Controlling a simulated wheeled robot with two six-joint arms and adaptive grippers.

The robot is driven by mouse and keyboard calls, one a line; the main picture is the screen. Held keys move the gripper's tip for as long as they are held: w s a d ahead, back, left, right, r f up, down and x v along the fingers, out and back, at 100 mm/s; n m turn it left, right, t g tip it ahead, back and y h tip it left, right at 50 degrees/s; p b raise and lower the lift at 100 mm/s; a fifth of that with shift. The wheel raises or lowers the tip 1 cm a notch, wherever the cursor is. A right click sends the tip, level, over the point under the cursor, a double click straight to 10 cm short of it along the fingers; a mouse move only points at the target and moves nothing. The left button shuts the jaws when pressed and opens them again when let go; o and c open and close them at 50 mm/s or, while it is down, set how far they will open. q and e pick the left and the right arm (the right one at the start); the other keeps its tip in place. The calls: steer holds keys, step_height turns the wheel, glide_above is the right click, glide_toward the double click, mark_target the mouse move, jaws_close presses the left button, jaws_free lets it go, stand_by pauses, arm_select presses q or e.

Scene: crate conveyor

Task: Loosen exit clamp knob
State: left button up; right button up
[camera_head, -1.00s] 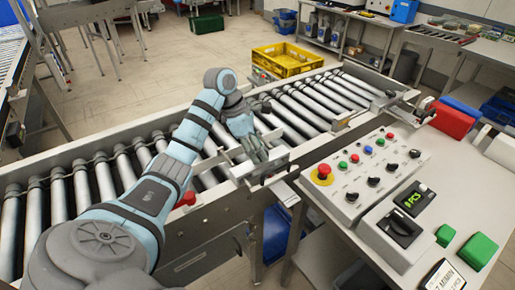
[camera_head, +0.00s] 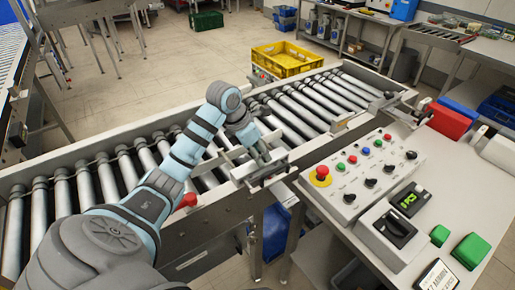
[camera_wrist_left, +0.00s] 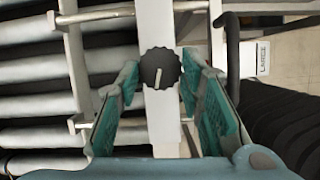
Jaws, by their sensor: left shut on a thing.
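The clamp knob (camera_wrist_left: 160,68) is black and scalloped with a pale pointer line, seen in the left wrist view. It sits on a light metal bar across the conveyor's side rail. My left gripper (camera_wrist_left: 160,80) has its teal-padded fingers on both sides of the knob and is shut on it. In the head view my left gripper (camera_head: 260,152) is low at the near rail of the conveyor, and its fingers hide the knob. My right gripper is in neither view.
The roller conveyor (camera_head: 300,105) runs beneath my left arm. A red knob (camera_head: 187,201) is on the near rail. A control panel (camera_head: 345,200) with buttons stands at right.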

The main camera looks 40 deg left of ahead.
arm_select(q)
steer(key=shift+d+r+n+y+p, duration=0.15)
steer(key=shift+n+y+p, duration=0.4)
steer(key=shift+n, duration=0.85)
steer(key=o, duration=1.2)
steer(key=shift+c, duration=0.2)
steer(key=v, duration=0.7)
steer(key=shift+s, duration=0.25)
steer(key=shift+r, duration=0.1)
